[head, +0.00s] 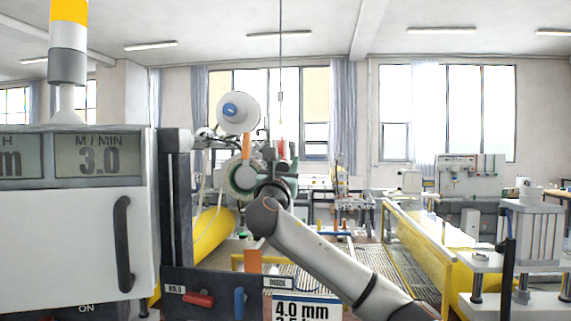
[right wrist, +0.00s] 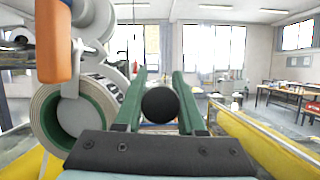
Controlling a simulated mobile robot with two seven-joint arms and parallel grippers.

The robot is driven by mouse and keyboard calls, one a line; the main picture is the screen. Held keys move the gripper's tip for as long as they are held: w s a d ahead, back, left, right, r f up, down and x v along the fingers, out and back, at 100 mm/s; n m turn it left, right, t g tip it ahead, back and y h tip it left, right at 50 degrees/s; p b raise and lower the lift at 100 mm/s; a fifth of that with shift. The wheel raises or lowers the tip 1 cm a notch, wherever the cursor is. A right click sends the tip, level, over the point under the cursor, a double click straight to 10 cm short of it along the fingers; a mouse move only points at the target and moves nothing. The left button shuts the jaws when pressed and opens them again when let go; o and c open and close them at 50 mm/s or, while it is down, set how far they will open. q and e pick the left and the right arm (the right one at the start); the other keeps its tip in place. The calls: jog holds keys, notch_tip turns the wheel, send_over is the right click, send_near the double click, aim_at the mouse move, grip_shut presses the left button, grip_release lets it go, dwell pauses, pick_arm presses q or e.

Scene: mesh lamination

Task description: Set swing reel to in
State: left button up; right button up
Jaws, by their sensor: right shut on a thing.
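My right gripper (right wrist: 159,80) has its two green fingers on either side of a round black knob (right wrist: 160,104), shut on it in the right wrist view. In the head view my right arm reaches from the lower right, and its wrist hides most of the gripper and the knob. Just left of it is a reel with a white roll and green core (head: 243,177), which also shows large at left in the right wrist view (right wrist: 46,130). I cannot tell which position the swing reel is in. My left gripper does not show.
A grey control box (head: 70,240) with a 3.0 readout fills the left. A red lever (head: 199,299) and a blue lever (head: 239,302) sit on a dark panel below. An orange handle (right wrist: 53,40) hangs beside the reel. A yellow-framed table (head: 420,240) stands right.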

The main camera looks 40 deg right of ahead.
grip_shut()
dwell(0.8)
